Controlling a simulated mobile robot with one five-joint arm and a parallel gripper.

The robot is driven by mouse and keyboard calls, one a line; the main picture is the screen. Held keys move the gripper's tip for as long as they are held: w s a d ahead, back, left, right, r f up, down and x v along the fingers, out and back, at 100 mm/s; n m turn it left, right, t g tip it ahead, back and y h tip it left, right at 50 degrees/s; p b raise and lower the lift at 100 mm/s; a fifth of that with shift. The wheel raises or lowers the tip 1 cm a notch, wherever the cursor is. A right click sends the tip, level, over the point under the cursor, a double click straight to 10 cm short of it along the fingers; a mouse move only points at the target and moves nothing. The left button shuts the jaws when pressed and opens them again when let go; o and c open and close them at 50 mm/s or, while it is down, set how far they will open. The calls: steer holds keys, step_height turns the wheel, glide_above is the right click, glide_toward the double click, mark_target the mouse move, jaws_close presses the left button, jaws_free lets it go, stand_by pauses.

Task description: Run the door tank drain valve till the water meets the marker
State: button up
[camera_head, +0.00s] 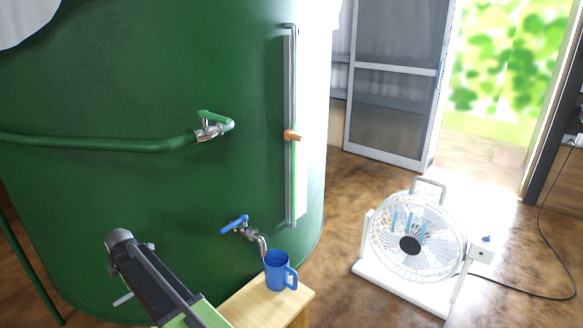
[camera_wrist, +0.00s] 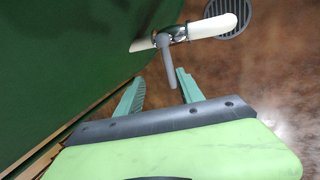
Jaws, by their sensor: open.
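The large green tank (camera_head: 130,85) fills the left of the head view. A narrow upright gauge (camera_head: 290,80) on its side carries an orange marker (camera_head: 292,135); I cannot clearly tell the water level in it. In the wrist view, a metal valve with a grey lever (camera_wrist: 169,62) sits on a white pipe (camera_wrist: 212,27) by the tank wall. My gripper (camera_wrist: 160,76) is open. The lever's end shows between its two teal fingers, closer to the right one; contact cannot be told. The fingers cannot be made out in the head view.
A floor grate (camera_wrist: 230,17) lies beneath the pipe's end. A green-handled valve (camera_head: 208,128) joins a green hose. A blue-handled tap (camera_head: 236,225) hangs over a blue mug (camera_head: 280,271) on a wooden stool (camera_head: 262,302). A white fan (camera_head: 415,240) stands right, its cord trailing.

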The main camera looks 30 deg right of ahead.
mark_target(124, 298)
steer(key=a+f+b, duration=0.1)
steer(key=f+b, duration=0.1)
steer(key=f, duration=0.1)
steer(key=w+a+f+b, duration=0.1)
steer(key=f+b, duration=0.2)
steer(key=f, duration=0.1)
steer(key=w+a+f+b, duration=0.1)
steer(key=f+b, duration=0.2)
steer(key=shift+a+f, duration=0.2)
steer(key=shift+a, duration=0.05)
steer(key=shift+w+f, duration=0.1)
steer(key=shift+c, duration=0.4)
steer(key=shift+r, duration=0.2)
steer(key=c, duration=0.5)
jaws_close()
